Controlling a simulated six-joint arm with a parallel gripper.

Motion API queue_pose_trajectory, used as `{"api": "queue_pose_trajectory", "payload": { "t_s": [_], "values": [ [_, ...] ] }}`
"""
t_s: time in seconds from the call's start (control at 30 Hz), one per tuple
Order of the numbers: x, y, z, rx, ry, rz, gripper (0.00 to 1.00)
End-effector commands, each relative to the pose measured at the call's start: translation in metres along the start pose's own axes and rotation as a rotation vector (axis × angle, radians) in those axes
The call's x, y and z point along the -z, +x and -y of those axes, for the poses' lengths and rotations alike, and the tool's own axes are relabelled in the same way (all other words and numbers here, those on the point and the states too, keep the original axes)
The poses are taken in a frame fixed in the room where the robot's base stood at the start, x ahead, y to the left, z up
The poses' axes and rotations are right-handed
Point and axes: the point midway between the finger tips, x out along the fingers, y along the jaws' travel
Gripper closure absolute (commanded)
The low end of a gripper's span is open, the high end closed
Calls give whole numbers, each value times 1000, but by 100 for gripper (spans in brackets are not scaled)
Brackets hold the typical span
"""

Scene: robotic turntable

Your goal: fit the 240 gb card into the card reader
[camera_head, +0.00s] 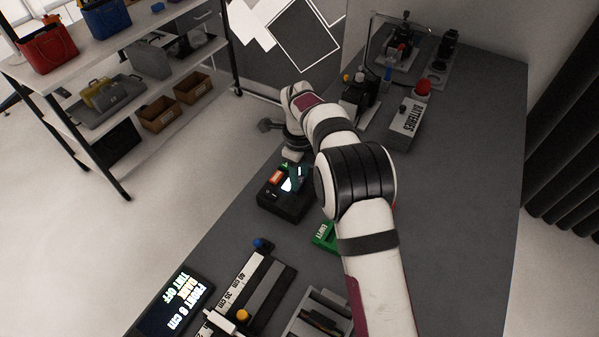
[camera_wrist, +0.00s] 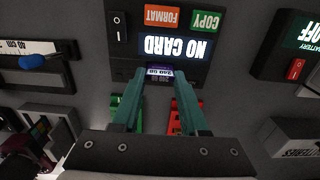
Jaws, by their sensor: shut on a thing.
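The card reader (camera_wrist: 195,62) is a dark box with an orange FORMAT button, a green COPY button and a lit screen reading NO CARD. It also stands on the table in the head view (camera_head: 283,205). My gripper (camera_wrist: 159,84) has two teal fingers, shut on the purple 240 GB card (camera_wrist: 159,71) between their tips. The card is at the reader's near edge, just below the screen; whether its tip is inside a slot cannot be told.
A green holder marked EMPTY (camera_head: 325,237) is beside the reader, partly behind my arm. A red holder (camera_wrist: 176,122) shows behind the fingers. A ruler slide (camera_head: 250,295), a lit text display (camera_head: 175,303) and a batteries box (camera_head: 405,125) stand around. Table right of my arm is clear.

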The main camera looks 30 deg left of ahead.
Motion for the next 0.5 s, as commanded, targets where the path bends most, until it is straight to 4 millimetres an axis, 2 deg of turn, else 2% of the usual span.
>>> {"api": "queue_pose_trajectory", "payload": {
  "t_s": [0.5],
  "values": [
    [0, 13, 0, -1, 0, -1, 100]
  ]
}}
